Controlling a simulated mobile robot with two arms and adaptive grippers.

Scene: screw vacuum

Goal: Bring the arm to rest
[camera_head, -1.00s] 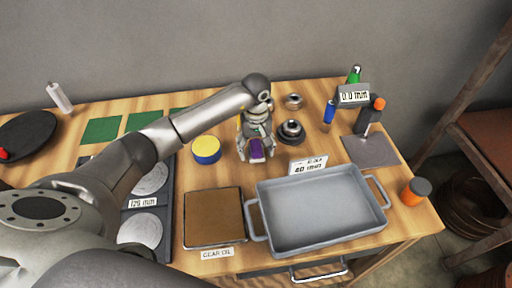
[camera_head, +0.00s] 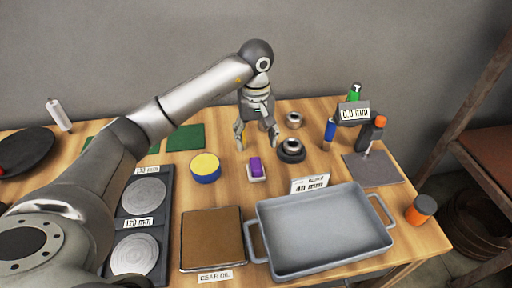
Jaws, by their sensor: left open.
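My left arm reaches in from the left across the wooden table. My left gripper (camera_head: 257,140) is open and empty, pointing down, above the back middle of the table. A small purple block (camera_head: 255,166) on a white base stands on the table just in front of and below the fingertips, apart from them. A metal ring part (camera_head: 292,150) on a dark base is just to the right of the gripper. My right gripper is not in view.
A grey metal tray (camera_head: 262,244) stands at the front right, beside a brown gear oil pan (camera_head: 212,238). A digital gauge stand (camera_head: 354,112) and bottles stand at the back right.

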